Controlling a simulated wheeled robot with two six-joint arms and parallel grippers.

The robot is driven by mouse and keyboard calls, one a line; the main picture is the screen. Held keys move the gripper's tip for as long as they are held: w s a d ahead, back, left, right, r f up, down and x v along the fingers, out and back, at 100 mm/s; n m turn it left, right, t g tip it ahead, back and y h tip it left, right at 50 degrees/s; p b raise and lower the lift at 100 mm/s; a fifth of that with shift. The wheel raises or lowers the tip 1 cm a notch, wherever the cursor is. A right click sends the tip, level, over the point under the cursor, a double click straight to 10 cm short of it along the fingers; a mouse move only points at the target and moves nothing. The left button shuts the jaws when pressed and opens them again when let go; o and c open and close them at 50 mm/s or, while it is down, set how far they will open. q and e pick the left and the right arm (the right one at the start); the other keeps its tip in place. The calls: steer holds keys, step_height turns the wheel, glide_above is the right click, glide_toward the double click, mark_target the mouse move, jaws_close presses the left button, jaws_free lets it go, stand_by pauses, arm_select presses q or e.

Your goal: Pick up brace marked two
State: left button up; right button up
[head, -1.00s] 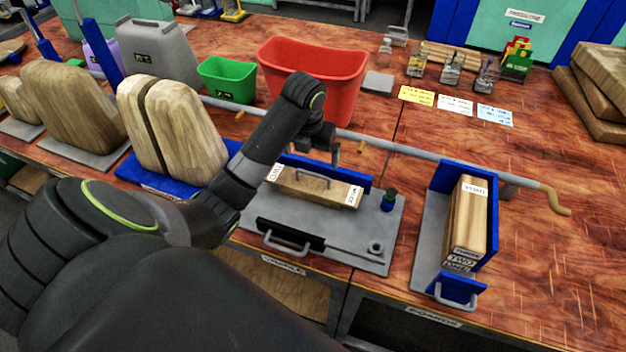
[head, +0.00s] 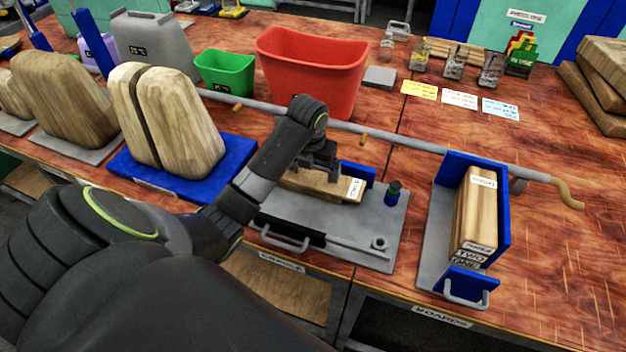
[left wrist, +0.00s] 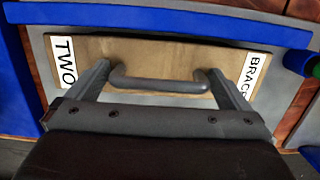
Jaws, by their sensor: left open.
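The brace marked two (head: 338,186) is a flat wooden block lying on a grey plate in the middle of the bench. In the left wrist view the brace (left wrist: 160,55) shows a "TWO" label at its left end, a "BRACE" label at its right end and a grey bar handle (left wrist: 162,84) between them. My left gripper (left wrist: 165,75) is open over the brace, its fingers on either side of the handle. Whether the fingers touch the brace I cannot tell. In the head view my left gripper (head: 318,168) covers the handle and the brace's left part. My right gripper is not in view.
A blue holder (head: 501,215) with an upright wooden block (head: 476,215) stands to the right. A grey rail (head: 420,143) runs behind the brace. A red bin (head: 312,65) and a green bin (head: 224,72) stand behind. Large wooden blocks (head: 180,120) stand at the left.

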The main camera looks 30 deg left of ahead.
arm_select(q)
steer(key=shift+w, duration=0.1)
steer(key=c, duration=1.2)
steer(key=shift+o, duration=0.2)
step_height(320, 180, up, 6)
steer(key=shift+f, duration=0.2)
step_height(320, 180, up, 3)
steer(key=p, duration=0.4)
steer(key=shift+r+p, duration=0.45)
steer(key=shift+r, duration=0.05)
steer(key=shift+f, duration=0.15)
